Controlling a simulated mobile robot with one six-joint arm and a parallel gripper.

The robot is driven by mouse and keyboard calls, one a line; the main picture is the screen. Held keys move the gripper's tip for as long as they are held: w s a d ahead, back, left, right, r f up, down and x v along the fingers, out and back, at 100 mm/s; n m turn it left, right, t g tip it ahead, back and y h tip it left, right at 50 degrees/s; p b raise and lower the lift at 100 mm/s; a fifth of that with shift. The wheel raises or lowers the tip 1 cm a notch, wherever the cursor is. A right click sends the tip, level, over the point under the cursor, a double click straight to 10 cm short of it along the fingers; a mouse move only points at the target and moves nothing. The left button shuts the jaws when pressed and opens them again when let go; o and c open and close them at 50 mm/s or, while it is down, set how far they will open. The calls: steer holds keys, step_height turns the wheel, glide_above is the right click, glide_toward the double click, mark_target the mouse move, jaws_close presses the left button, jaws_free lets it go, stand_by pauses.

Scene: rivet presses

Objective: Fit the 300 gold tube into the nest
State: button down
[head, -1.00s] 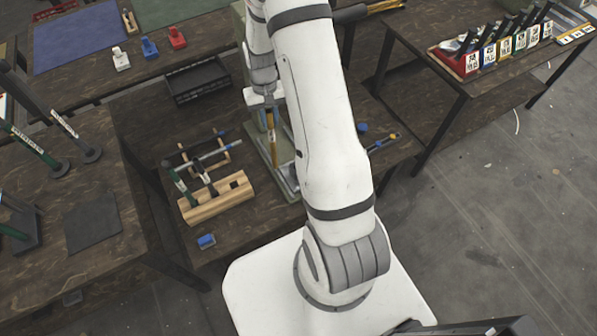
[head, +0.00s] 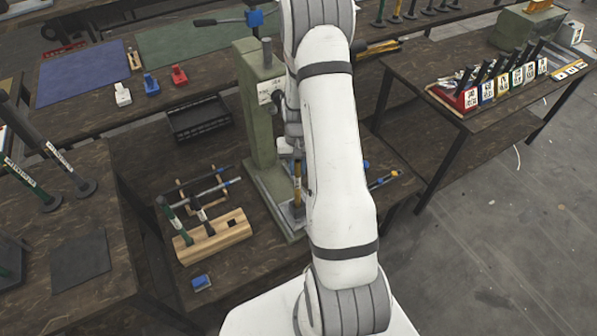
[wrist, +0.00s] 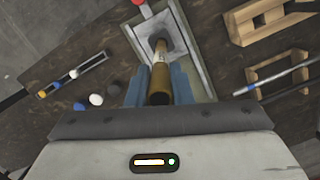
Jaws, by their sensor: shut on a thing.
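The gold tube (head: 298,178) hangs roughly upright over the base of the green press (head: 258,125). In the wrist view my gripper (wrist: 158,88) has its blue jaws shut on the tube (wrist: 158,82), with a pale label band near the jaws. The tube's far end points at the dark nest (wrist: 165,38) on the light plate of the press base. I cannot tell whether the tip is inside the nest or just above it. In the head view my arm hides most of the gripper and part of the press.
A wooden block (head: 205,240) holding dark-handled tools stands left of the press, with a small rack behind it. A black tray (head: 198,120) lies farther back. A blue piece (head: 201,282) lies near the front edge. Labelled coloured holders (head: 505,85) stand on the right table.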

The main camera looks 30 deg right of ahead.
steer(key=shift+f, duration=0.15)
steer(key=c, duration=1.3)
jaws_free()
step_height(320, 180, up, 12)
steer(key=w+b, duration=0.2)
steer(key=s+a+r+n+t, duration=0.2)
steer(key=s+a+r, duration=0.55)
steer(key=r, duration=0.45)
steer(key=shift+s+a+r+n+t+h, duration=0.1)
steer(key=shift+s+a+r+n+t, duration=0.6)
steer(key=shift+s, duration=1.6)
steer(key=shift+s+a+r+m+t+h, duration=0.15)
steer(key=shift+s+a+r, duration=1.05)
steer(key=shift+s, duration=1.1)
steer(key=shift+s+a+r+n+t+h, duration=0.1)
steer(key=shift+s+a+r+n+t, duration=0.45)
steer(key=shift+s+a, duration=1.25)
steer(key=shift+s+d+r, duration=0.1)
steer(key=shift+s+d, duration=0.4)
steer(key=shift+d, duration=0.05)
